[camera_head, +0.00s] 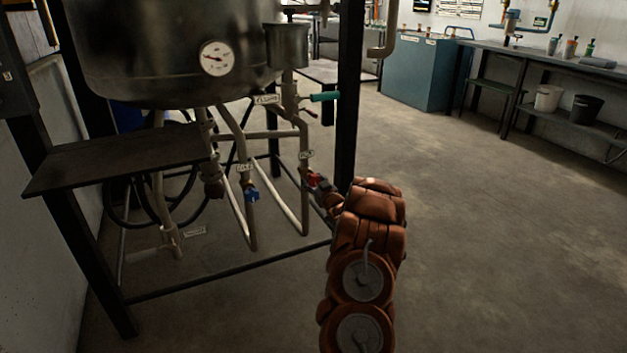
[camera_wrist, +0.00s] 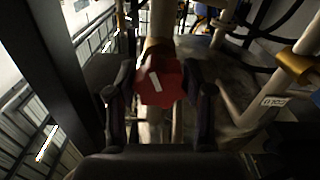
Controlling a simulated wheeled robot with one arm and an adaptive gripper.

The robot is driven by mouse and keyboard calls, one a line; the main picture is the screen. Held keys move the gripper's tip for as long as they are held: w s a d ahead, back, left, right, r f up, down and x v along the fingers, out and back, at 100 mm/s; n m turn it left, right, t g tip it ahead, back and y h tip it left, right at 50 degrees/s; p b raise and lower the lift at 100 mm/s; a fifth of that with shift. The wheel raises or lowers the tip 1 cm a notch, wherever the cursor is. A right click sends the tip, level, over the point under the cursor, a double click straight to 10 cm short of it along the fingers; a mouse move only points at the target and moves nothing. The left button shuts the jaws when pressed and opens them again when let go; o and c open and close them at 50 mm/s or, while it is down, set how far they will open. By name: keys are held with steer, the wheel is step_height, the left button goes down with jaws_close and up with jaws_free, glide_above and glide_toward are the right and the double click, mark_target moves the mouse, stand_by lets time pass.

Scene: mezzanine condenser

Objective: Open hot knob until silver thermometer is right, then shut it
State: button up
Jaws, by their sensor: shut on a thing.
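The hot knob is a red valve knob (camera_head: 318,181) on a pipe under the tank, with a small tag just above it. In the wrist view the red knob (camera_wrist: 160,82) has a pale stripe and sits between my two fingers. My gripper (camera_wrist: 158,95) is shut on it, one finger on each side. In the head view my gripper (camera_head: 326,190) reaches the knob from the lower right. The silver thermometer (camera_head: 217,58) is a round white dial on the front of the silver tank (camera_head: 150,50). Its needle is visible, but its numbers are too small to read.
A blue knob (camera_head: 251,194) is on the pipe to the left. A green-handled valve (camera_head: 325,96) is above. A black frame post (camera_head: 349,100) stands close behind my gripper, and a dark shelf (camera_head: 120,162) juts out at left. Open floor (camera_head: 500,230) lies to the right.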

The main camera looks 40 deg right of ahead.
steer(key=n, duration=0.4)
steer(key=shift+d+r+n, duration=0.1)
steer(key=shift+n, duration=0.2)
steer(key=n, duration=0.4)
steer(key=shift+n+b, duration=0.3)
steer(key=n+b, duration=0.2)
steer(key=n, duration=0.1)
steer(key=shift+n, duration=0.3)
steer(key=n+b, duration=0.3)
steer(key=n, duration=0.1)
steer(key=shift+b, duration=0.3)
steer(key=o, duration=1.2)
steer(key=shift+c, duration=0.2)
